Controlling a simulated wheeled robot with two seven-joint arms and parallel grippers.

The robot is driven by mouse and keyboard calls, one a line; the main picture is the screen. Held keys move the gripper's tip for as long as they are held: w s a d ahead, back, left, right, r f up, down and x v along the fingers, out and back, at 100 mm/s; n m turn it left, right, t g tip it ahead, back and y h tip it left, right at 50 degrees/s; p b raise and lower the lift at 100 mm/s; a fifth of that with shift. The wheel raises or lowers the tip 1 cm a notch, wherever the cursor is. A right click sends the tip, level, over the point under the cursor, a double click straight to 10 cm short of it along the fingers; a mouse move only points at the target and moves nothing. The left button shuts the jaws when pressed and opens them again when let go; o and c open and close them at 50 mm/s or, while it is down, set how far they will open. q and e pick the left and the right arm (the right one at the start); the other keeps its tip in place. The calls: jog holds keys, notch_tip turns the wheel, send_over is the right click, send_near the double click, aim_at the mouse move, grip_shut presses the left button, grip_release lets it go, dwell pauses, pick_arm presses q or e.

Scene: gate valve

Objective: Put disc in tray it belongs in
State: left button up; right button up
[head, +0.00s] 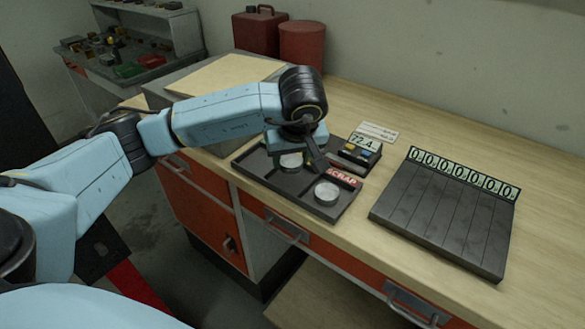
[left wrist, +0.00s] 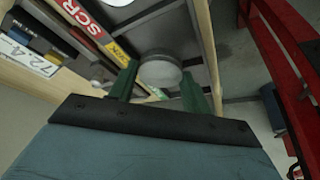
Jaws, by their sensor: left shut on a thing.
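My left gripper (head: 304,158) reaches down over the dark divided tray (head: 256,173). Its green fingers (left wrist: 160,88) are shut on a pale round disc (left wrist: 160,70), which also shows in the head view (head: 290,160), partly covered by the gripper. This disc is at the middle compartment, beside a yellow label (left wrist: 120,52) ending in "RK". I cannot tell whether it touches the tray floor. A second pale disc (head: 327,193) lies in the compartment with the red SCRAP label (head: 342,176). My right gripper is not in view.
A small device (head: 360,150) reading 72.4 stands behind the tray. A dark slatted panel (head: 440,218) with a row of zero displays lies to the right. Red canisters (head: 301,44) stand at the back. The wooden bench between tray and panel is clear.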

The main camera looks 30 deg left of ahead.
aim_at(293, 164)
pick_arm(q)
notch_tip(293, 164, down, 3)
jog(key=shift+f, duration=0.1)
jog(key=shift+w+f, duration=0.1)
jog(key=shift+f, duration=0.3)
jog(key=o, duration=1)
jog(key=shift+c, duration=0.2)
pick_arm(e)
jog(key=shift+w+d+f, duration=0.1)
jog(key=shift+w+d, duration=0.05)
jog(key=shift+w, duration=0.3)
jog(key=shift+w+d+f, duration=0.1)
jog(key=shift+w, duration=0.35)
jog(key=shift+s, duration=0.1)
pick_arm(q)
jog(key=shift+r, duration=0.15)
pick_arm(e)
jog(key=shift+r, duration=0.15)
